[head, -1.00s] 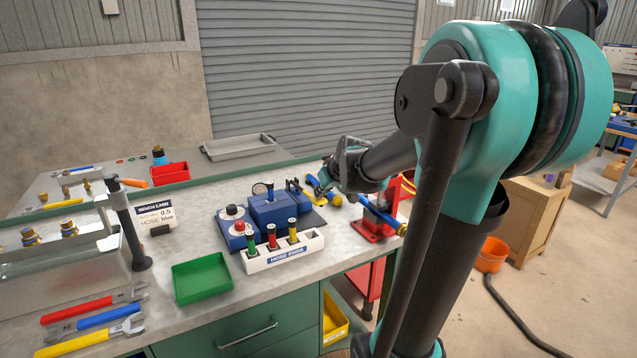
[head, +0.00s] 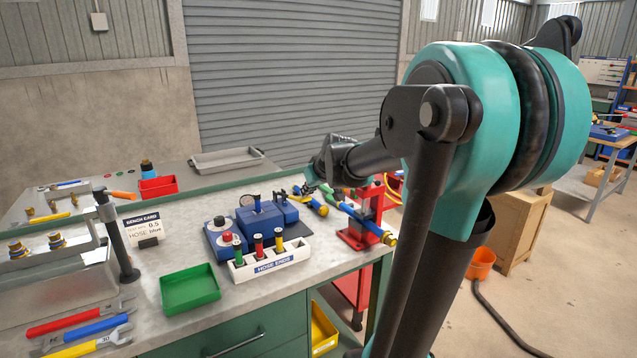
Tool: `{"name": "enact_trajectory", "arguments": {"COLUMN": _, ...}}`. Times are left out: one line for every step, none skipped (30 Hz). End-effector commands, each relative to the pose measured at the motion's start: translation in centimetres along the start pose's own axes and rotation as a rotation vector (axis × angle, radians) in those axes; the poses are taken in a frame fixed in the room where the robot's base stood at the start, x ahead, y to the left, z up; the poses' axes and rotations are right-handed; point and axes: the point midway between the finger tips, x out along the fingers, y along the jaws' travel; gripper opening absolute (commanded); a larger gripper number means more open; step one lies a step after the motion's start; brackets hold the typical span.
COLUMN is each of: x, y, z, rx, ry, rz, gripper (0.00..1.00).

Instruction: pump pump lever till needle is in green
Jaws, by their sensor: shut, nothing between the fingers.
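A blue unit (head: 262,222) with dark fittings stands on the bench, with a small round gauge (head: 245,201) at its back. The gauge is too small to read its needle or a green band. I cannot tell for sure which part is the pump lever. A blue rod with a yellow end (head: 362,218) slants across a red stand (head: 355,238) at the bench's right end. My gripper (head: 312,186) is shut and empty above the bench's back right, near the rod's far end. Whether it touches the rod is unclear.
Another blue and yellow piece (head: 316,206) lies below my gripper. A white hose ends rack (head: 270,262), a green tray (head: 190,290) and a bench card (head: 141,225) stand in front and left. Wrenches (head: 80,328) lie at the left. The floor to the right is mostly clear.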

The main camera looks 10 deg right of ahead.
Motion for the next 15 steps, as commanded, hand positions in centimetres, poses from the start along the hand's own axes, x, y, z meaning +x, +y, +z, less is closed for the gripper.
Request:
{"name": "enact_trajectory", "arguments": {"x": -0.9, "y": 0.0, "z": 0.2, "rx": 0.001, "ry": -0.001, "rz": 0.001, "gripper": 0.0}}
{"name": "enact_trajectory", "arguments": {"x": -1.3, "y": 0.0, "z": 0.2, "rx": 0.001, "ry": -0.001, "rz": 0.001, "gripper": 0.0}}
{"name": "enact_trajectory", "arguments": {"x": -1.9, "y": 0.0, "z": 0.2, "rx": 0.0, "ry": -0.001, "rz": 0.001, "gripper": 0.0}}
{"name": "enact_trajectory", "arguments": {"x": -2.4, "y": 0.0, "z": 0.1, "rx": 0.001, "ry": -0.001, "rz": 0.001, "gripper": 0.0}}
{"name": "enact_trajectory", "arguments": {"x": -2.9, "y": 0.0, "z": 0.1, "rx": 0.001, "ry": -0.001, "rz": 0.001, "gripper": 0.0}}
{"name": "enact_trajectory", "arguments": {"x": -3.6, "y": 0.0, "z": 0.1, "rx": 0.002, "ry": -0.001, "rz": 0.001, "gripper": 0.0}}
{"name": "enact_trajectory", "arguments": {"x": -4.1, "y": 0.0, "z": 0.0, "rx": 0.002, "ry": 0.0, "rz": 0.0, "gripper": 0.0}}
{"name": "enact_trajectory", "arguments": {"x": -4.6, "y": 0.0, "z": 0.0, "rx": 0.002, "ry": 0.0, "rz": 0.0, "gripper": 0.0}}
{"name": "enact_trajectory", "arguments": {"x": -5.3, "y": 0.0, "z": -0.1, "rx": 0.002, "ry": 0.0, "rz": 0.0, "gripper": 0.0}}
{"name": "enact_trajectory", "arguments": {"x": -5.8, "y": 0.0, "z": -0.1, "rx": 0.002, "ry": 0.0, "rz": 0.0, "gripper": 0.0}}
{"name": "enact_trajectory", "arguments": {"x": -6.3, "y": 0.0, "z": -0.1, "rx": 0.002, "ry": 0.0, "rz": 0.0, "gripper": 0.0}}
{"name": "enact_trajectory", "arguments": {"x": -6.8, "y": 0.0, "z": -0.2, "rx": 0.002, "ry": 0.0, "rz": 0.0, "gripper": 0.0}}
{"name": "enact_trajectory", "arguments": {"x": -7.2, "y": 0.0, "z": -0.2, "rx": 0.002, "ry": 0.0, "rz": 0.0, "gripper": 0.0}}
{"name": "enact_trajectory", "arguments": {"x": -7.7, "y": 0.0, "z": -0.2, "rx": 0.002, "ry": 0.0, "rz": 0.0, "gripper": 0.0}}
{"name": "enact_trajectory", "arguments": {"x": -8.1, "y": 0.0, "z": -0.2, "rx": 0.002, "ry": 0.0, "rz": 0.0, "gripper": 0.0}}
